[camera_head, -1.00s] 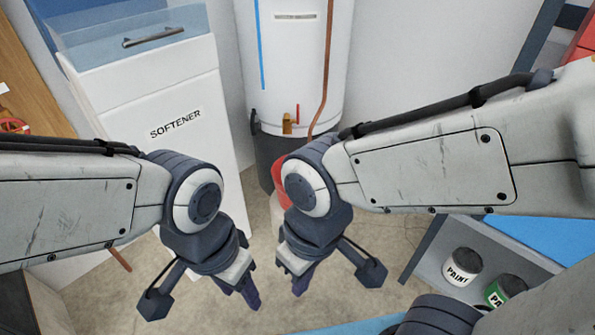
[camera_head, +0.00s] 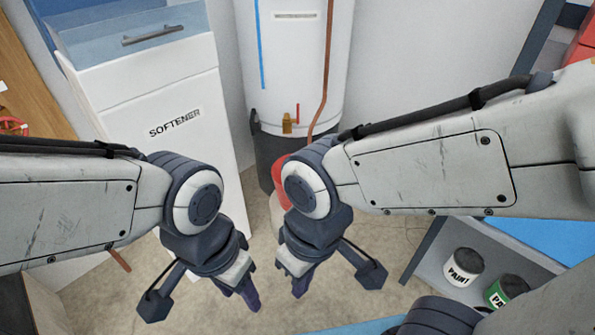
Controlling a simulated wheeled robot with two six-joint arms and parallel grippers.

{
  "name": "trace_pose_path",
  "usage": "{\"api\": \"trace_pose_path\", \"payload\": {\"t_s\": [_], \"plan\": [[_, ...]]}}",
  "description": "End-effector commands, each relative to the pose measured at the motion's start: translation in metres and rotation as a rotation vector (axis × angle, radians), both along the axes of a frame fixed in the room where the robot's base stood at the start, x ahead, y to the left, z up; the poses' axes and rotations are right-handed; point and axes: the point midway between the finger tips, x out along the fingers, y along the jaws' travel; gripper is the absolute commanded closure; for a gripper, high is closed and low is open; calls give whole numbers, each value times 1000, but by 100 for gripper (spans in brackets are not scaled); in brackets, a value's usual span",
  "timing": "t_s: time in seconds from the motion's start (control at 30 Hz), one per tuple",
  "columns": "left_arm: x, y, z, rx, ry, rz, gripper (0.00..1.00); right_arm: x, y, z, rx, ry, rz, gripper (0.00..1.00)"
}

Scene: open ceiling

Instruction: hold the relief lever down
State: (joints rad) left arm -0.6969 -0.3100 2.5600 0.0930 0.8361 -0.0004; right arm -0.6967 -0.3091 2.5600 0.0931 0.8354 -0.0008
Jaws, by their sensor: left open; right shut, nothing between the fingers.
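The relief lever (camera_head: 298,112) is a small red upright piece on a brass valve (camera_head: 288,125), low on the front of a white tank (camera_head: 295,65). Both show clearly in the head view. My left gripper (camera_head: 246,292) is open and empty, below and left of the valve in the picture. My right gripper (camera_head: 297,284) is shut with nothing in it, below the valve and close beside the left one. Neither gripper touches the lever.
A white softener cabinet (camera_head: 185,90) stands left of the tank. A copper pipe (camera_head: 326,75) runs down the tank's right side. A red object (camera_head: 279,172) is partly hidden behind my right arm. A shelf at right holds paint cans (camera_head: 463,267).

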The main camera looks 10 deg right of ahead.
Motion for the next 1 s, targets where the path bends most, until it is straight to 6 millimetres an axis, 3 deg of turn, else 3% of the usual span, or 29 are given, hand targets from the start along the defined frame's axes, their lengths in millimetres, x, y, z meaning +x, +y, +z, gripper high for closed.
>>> {"api": "trace_pose_path", "payload": {"t_s": [1.0], "plan": [[0, 0, -8, 0, 0, 0, 50, 0, 0, -8, 0, 0, 0, 100]]}}
